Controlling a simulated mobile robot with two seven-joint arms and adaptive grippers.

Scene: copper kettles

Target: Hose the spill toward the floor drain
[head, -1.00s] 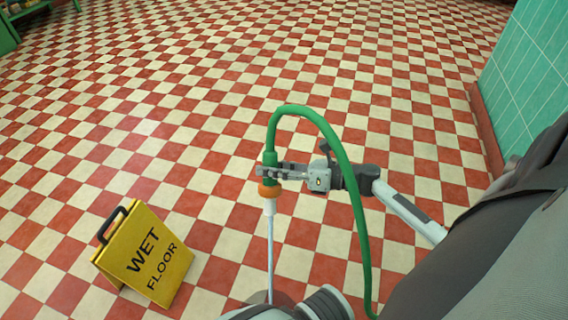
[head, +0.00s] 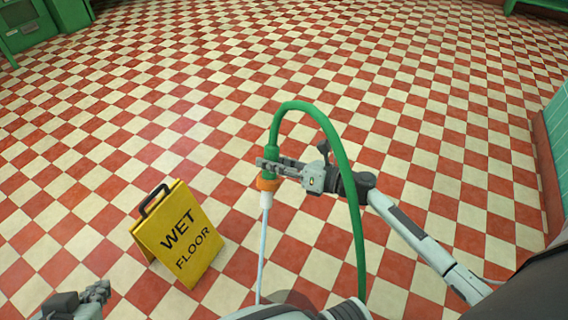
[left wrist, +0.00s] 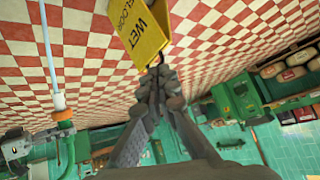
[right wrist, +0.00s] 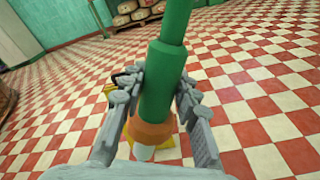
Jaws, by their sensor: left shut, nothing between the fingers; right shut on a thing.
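My right gripper (head: 280,170) is shut on the green hose (head: 318,110) just above its orange collar (head: 267,184) and white tip. The nozzle points down, and a thin pale jet of water (head: 262,250) runs from it toward the floor. The right wrist view shows the hose (right wrist: 165,85) between both fingers. My left gripper (head: 97,292) is shut and empty at the lower left, and its closed fingers show in the left wrist view (left wrist: 158,85). I cannot make out the spill's edges or a floor drain.
A yellow wet floor sign (head: 180,235) stands between my grippers, near the left one. Green cabinets (head: 35,25) stand at the far left, and a teal tiled wall (head: 556,140) is at the right. The checkered floor (head: 300,70) ahead is clear.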

